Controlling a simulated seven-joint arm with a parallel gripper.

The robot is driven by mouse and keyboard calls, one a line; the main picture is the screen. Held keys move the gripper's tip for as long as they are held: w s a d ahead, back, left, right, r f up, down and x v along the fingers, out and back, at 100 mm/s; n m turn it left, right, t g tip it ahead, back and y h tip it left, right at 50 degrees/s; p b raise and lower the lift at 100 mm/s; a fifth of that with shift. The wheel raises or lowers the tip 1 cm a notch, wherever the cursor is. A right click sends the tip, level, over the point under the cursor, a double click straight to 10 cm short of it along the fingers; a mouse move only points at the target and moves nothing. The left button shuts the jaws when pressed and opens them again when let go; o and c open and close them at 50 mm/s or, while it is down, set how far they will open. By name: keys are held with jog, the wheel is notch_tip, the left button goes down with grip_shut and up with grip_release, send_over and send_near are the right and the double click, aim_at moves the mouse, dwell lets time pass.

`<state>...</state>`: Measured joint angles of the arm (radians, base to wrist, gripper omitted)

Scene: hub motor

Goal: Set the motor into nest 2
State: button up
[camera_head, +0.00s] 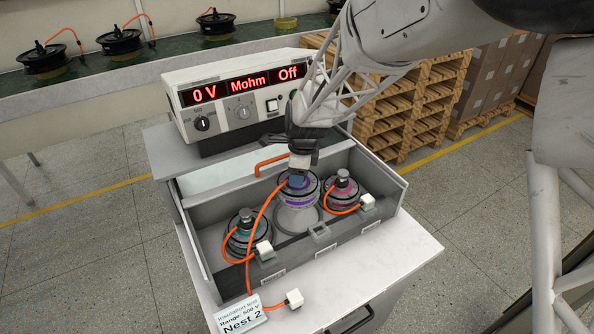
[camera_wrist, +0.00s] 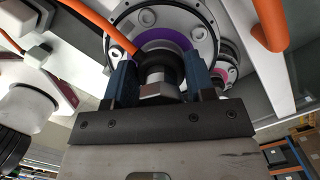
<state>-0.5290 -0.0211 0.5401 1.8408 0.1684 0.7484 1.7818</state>
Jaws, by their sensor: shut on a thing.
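The motor, a dark hub with a purple ring (camera_head: 301,196), is upright in my gripper (camera_head: 298,180), over the middle nest (camera_head: 297,220) of the grey tray. In the wrist view my blue-tipped gripper (camera_wrist: 160,82) is shut on its shaft, with the purple ring (camera_wrist: 172,44) just beyond. A pale round support shows below the motor; I cannot tell whether the motor touches it. Its orange cable (camera_head: 258,225) runs forward to a white plug (camera_head: 293,298) on the bench front. A card reading "Nest 2" (camera_head: 240,315) lies at the front left.
A teal-ringed motor (camera_head: 240,240) sits in the left nest and a pink-ringed motor (camera_head: 342,191) in the right, each with an orange cable and white plug. The tester (camera_head: 235,100) behind reads "0 V", "Mohm", "Off". An orange handle (camera_head: 271,163) and the tray walls are close by.

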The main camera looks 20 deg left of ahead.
jog(key=shift+f, duration=3.5)
jog(key=shift+f, duration=1.45)
dwell(0.7)
jog(key=o, duration=1.3)
jog(key=shift+f, duration=0.1)
jog(key=shift+w+d+r, duration=0.1)
jog(key=shift+d+r, duration=0.05)
jog(key=shift+r, duration=1.15)
jog(key=shift+s+d+r, duration=0.1)
jog(key=shift+d+r, duration=0.05)
jog(key=shift+r, duration=1.2)
jog(key=shift+w+d+r, duration=0.1)
jog(key=shift+d+r, duration=0.05)
jog(key=shift+r, duration=1.15)
